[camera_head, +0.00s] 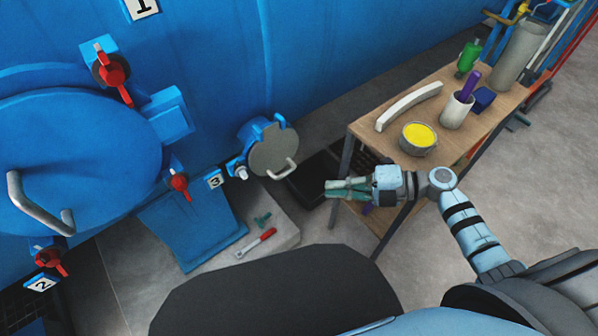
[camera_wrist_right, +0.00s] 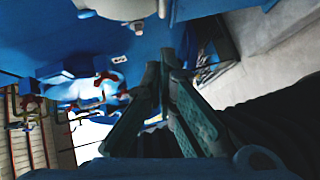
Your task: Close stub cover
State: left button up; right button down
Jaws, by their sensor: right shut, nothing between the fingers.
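The stub cover (camera_head: 272,152) is a round grey disc with a light curved handle (camera_head: 283,170) at its lower right. It sits at the front of a short blue stub on the big blue vessel, beside the label 3. Blue parts show around its upper edge; I cannot tell whether it is flush with the stub. My right gripper (camera_head: 328,189) is to the right of and below the cover, apart from it, shut and empty. Its greenish fingers also show in the right wrist view (camera_wrist_right: 165,75). My left gripper is not in view.
A wooden table (camera_head: 480,82) at the right holds a yellow-filled bowl (camera_head: 418,138), a white cup (camera_head: 456,110), a green bottle and a curved white piece. A large round blue door (camera_head: 80,150) with red-handled clamps is at left. A red-handled tool (camera_head: 256,242) lies low on a pale slab.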

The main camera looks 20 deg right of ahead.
aim_at(282, 176)
jog(key=w+a+f+b, duration=0.1)
jog(key=w+a+f, duration=0.1)
jog(key=w+a, duration=0.4)
jog(key=shift+a+f, duration=0.15)
jog(key=shift+a, duration=0.45)
jog(key=b, duration=0.2)
jog(key=w+n+b, duration=0.1)
jog(key=b, duration=0.1)
jog(key=shift+w+a+f+t+y+b, duration=0.15)
jog(key=shift+a+f+t+y+b, duration=0.15)
jog(key=shift+f+y, duration=0.1)
jog(key=shift+w, duration=0.1)
